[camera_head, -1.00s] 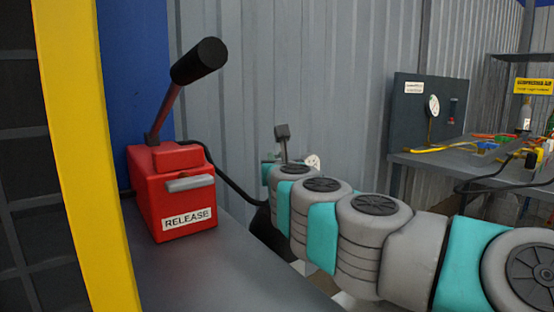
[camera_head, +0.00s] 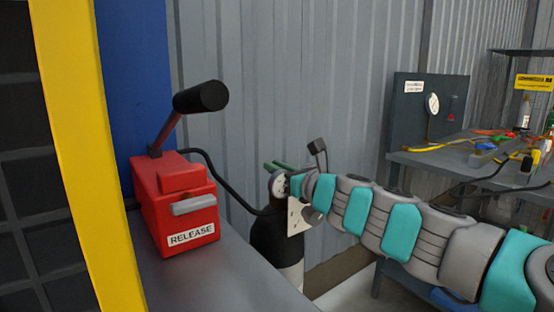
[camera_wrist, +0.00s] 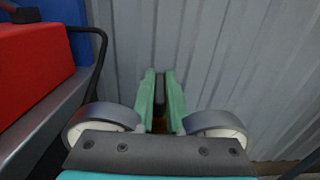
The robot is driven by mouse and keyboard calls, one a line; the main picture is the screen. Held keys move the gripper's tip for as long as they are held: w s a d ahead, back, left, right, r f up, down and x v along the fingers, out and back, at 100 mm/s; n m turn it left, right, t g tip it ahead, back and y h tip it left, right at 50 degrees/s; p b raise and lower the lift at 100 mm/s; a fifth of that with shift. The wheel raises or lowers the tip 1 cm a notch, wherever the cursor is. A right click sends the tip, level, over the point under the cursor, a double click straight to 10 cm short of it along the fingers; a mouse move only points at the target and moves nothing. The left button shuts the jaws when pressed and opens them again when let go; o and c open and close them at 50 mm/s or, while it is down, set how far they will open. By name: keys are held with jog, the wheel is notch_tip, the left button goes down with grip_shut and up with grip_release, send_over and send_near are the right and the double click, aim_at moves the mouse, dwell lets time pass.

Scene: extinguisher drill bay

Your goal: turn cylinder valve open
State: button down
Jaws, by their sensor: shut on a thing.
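The dark cylinder (camera_head: 275,240) with a paler lower body stands behind the grey bench. A round white gauge (camera_head: 279,184) and a pale tag (camera_head: 297,216) show near its top. My gripper (camera_head: 276,166) reaches the cylinder top from the right, its green fingers pointing left. In the wrist view my gripper (camera_wrist: 160,90) has its fingers close together on a narrow dark part, the valve handle (camera_wrist: 160,88). A brownish-yellow bit shows below it. The rest of the valve is hidden by my fingers and wrist, so how far it is turned cannot be told.
A red RELEASE box (camera_head: 178,205) with a black-gripped lever (camera_head: 201,97) sits on the grey bench (camera_head: 215,270). A black hose (camera_head: 228,186) runs from it to the cylinder. A yellow post (camera_head: 80,150) stands left, a cluttered table (camera_head: 440,158) right.

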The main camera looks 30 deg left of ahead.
jog(key=shift+f+g, duration=0.1)
jog(key=shift+g, duration=0.2)
jog(key=c, duration=0.9)
grip_release()
jog(key=shift+d, duration=0.1)
jog(key=shift+v, duration=3.8)
jog(key=shift+s+f, duration=0.1)
